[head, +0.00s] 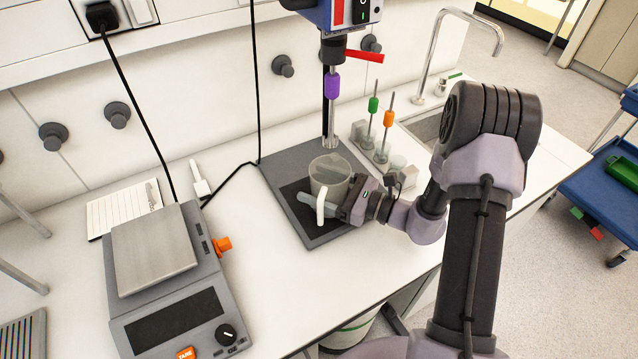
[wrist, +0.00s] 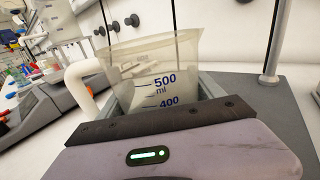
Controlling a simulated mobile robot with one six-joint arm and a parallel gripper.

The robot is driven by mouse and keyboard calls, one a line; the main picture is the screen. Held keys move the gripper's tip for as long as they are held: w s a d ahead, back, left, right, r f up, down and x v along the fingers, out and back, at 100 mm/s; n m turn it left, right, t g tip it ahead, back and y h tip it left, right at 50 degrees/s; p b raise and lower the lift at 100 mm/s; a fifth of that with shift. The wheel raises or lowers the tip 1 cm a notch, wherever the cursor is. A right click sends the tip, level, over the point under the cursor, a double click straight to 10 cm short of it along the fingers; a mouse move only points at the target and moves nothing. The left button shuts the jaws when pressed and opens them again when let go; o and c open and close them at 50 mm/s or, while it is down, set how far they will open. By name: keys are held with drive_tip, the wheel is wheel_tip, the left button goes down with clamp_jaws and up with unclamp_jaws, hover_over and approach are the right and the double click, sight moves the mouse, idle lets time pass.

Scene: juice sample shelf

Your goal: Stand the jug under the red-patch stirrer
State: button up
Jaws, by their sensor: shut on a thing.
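The jug (head: 329,172) is a translucent beaker with a white handle and blue volume marks. It is upright over the dark mat on the stirrer's grey base plate (head: 276,160); I cannot tell whether it touches the mat. My gripper (head: 338,196) is shut around the jug's body from the right. In the wrist view the jug (wrist: 150,75) sits between the jaws, its handle to the left; its lower part is hidden. The stirrer (head: 340,12) has a blue head with a red patch. Its shaft, with a purple collar (head: 332,85), hangs down just behind the jug's rim.
A balance (head: 165,285) with an orange knob and a notepad (head: 124,208) are on the left. Spare stirring rods with green and orange collars (head: 388,118) stand behind the jug to the right. A sink (head: 428,127) is further right. The front bench strip is clear.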

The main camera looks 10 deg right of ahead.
drive_tip(key=o, duration=2)
drive_tip(key=shift+o, duration=0.2)
drive_tip(key=shift+s, duration=0.1)
